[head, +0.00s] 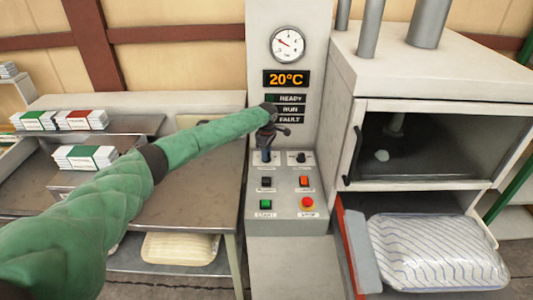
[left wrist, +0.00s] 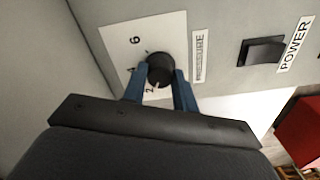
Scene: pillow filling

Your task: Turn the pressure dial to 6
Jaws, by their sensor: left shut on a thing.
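The pressure dial (left wrist: 161,69) is a round black knob on a white plate marked 2, 4 and 6, beside a PRESSURE label (left wrist: 199,56). A small light mark shows on its lower edge, near the 2. The two blue fingers of my left gripper (left wrist: 159,90) are shut on the dial from either side. In the head view my left gripper (head: 266,155) reaches down to the upper left of the sloped control panel (head: 283,222) and hides the dial. My right gripper is not in view.
A second black knob (head: 301,158) sits just right of the gripper. Below are a black switch, an orange switch, a green button (head: 265,204) and a red button (head: 307,203). A gauge (head: 288,44) and a 20°C display (head: 286,79) stand above. A filling machine (head: 430,70) stands right.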

